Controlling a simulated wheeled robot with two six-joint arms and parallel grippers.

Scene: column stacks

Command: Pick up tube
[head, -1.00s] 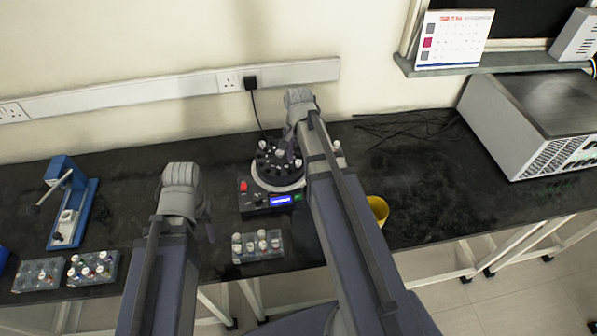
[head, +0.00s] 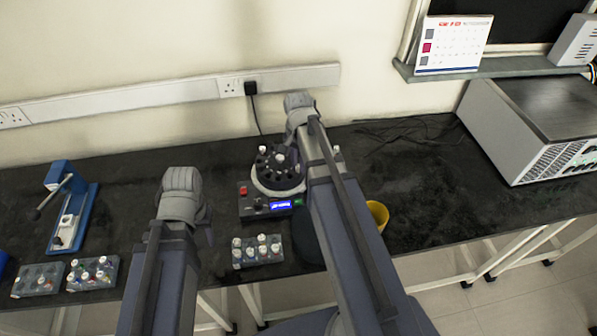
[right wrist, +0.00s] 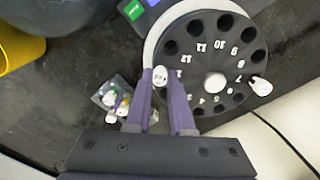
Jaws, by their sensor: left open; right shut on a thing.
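My right gripper (right wrist: 163,80) is shut on a white-capped tube (right wrist: 160,76) at the edge of the black, numbered rotor (right wrist: 198,48). I cannot tell whether the tube is still partly in a hole. In the head view the right gripper (head: 292,139) is over the right part of the rotor (head: 272,178), and my own arm hides the held tube. Another white-capped tube (right wrist: 260,86) sits in the rotor; it also shows in the head view (head: 262,149). My left gripper (head: 207,228) is open and empty, over the bench left of the centrifuge.
A tube rack (head: 258,252) stands in front of the centrifuge's control panel (head: 255,206). A yellow container (head: 378,214) stands right of my right arm. Two racks and a blue stand (head: 70,215) are at the left.

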